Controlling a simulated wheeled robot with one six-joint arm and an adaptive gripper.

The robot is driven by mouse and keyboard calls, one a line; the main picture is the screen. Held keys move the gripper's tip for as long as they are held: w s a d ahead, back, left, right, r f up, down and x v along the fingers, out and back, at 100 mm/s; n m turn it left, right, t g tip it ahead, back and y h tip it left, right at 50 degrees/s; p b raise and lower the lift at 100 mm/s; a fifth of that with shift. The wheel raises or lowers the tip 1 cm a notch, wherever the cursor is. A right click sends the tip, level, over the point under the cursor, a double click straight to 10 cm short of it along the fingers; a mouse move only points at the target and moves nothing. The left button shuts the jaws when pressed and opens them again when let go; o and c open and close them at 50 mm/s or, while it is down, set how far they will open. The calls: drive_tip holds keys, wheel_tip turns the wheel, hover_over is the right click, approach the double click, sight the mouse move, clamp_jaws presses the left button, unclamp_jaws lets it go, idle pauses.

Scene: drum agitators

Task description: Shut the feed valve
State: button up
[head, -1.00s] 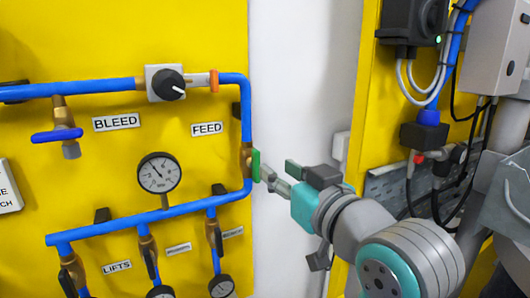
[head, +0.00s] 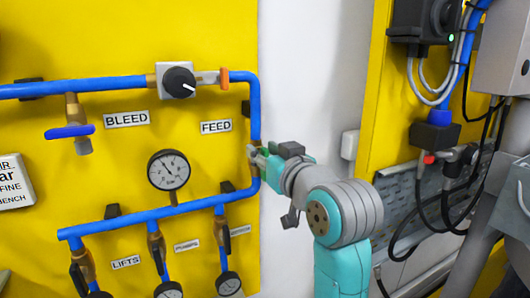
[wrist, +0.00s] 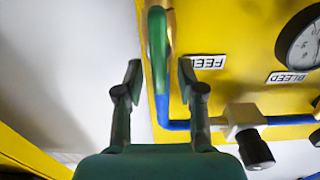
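The FEED label (head: 216,127) is on the yellow panel, left of the vertical blue pipe. Beside it on that pipe is a valve with a green handle, mostly hidden by my gripper (head: 262,154) in the head view. In the wrist view the green handle (wrist: 157,45) runs lengthwise between the two fingertips of my gripper (wrist: 160,75). The fingers are open, with a gap on each side of the handle. The FEED label also shows upside down in the wrist view (wrist: 206,62).
A black knob (head: 179,82) and an orange-ended fitting (head: 224,77) are on the upper pipe. A blue-handled BLEED valve (head: 70,131) and a gauge (head: 168,170) are to the left. A white wall strip (head: 310,80) is to the right of the panel.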

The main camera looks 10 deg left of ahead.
clamp_jaws()
drive_tip(key=shift+d+m, duration=0.1)
drive_tip(key=shift+m, duration=0.2)
drive_tip(key=shift+w+d+f+m, duration=0.25)
drive_tip(key=shift+d+f+m, duration=0.15)
drive_tip(key=shift+m, duration=2.45)
drive_tip(key=shift+w+d+f+m, duration=0.3)
drive_tip(key=shift+f+m, duration=0.25)
drive_tip(key=shift+m, duration=2.35)
drive_tip(key=shift+w+d+f+m, duration=0.2)
drive_tip(key=shift+d+f+m, duration=0.2)
drive_tip(key=shift+m, duration=2.45)
drive_tip(key=shift+f, duration=0.1)
unclamp_jaws()
